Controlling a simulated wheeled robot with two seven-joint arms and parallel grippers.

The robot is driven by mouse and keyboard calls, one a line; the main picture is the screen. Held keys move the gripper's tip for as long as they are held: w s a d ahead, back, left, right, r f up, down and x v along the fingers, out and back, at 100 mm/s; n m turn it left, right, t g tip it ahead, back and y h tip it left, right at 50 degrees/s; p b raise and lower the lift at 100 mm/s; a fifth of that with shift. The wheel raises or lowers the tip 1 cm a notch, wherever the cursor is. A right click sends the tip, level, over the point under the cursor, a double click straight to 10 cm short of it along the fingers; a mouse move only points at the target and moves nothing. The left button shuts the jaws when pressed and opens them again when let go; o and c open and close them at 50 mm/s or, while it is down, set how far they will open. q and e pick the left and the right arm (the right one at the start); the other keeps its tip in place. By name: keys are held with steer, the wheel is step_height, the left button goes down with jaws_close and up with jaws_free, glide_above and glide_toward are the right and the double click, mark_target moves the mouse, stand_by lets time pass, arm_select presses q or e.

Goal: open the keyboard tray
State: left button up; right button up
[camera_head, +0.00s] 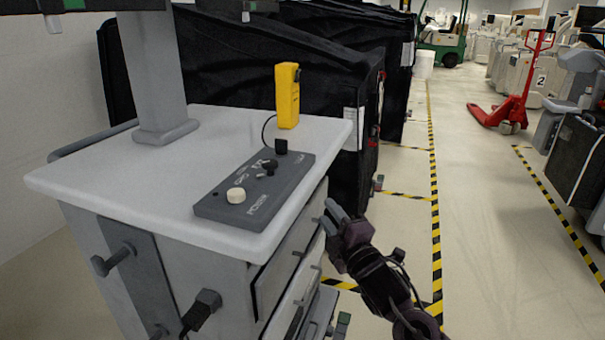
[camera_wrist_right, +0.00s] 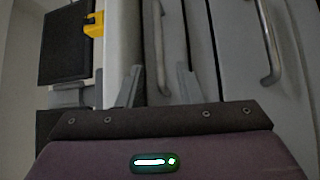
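The keyboard tray appears to be the top front panel (camera_head: 285,262) on the right side of the grey cart, just under its worktop; it looks shut. In the right wrist view, a long metal bar handle (camera_wrist_right: 158,45) runs along a grey panel beside the worktop edge. My right gripper (camera_head: 333,218) is beside the cart's front, near the worktop's right corner. In the right wrist view its two fingers (camera_wrist_right: 158,82) are apart, with the handle lying between them in the picture. Whether they touch it I cannot tell.
A grey control box (camera_head: 255,187) and a yellow handheld device (camera_head: 288,95) are on the worktop (camera_head: 130,170). A second bar handle (camera_wrist_right: 268,45) belongs to a lower panel. Black covered carts (camera_head: 290,60) stand behind.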

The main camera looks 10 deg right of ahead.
mark_target(315, 195)
steer(key=x, duration=0.7)
steer(key=shift+w+r, duration=0.1)
steer(key=shift+w, duration=0.25)
jaws_close()
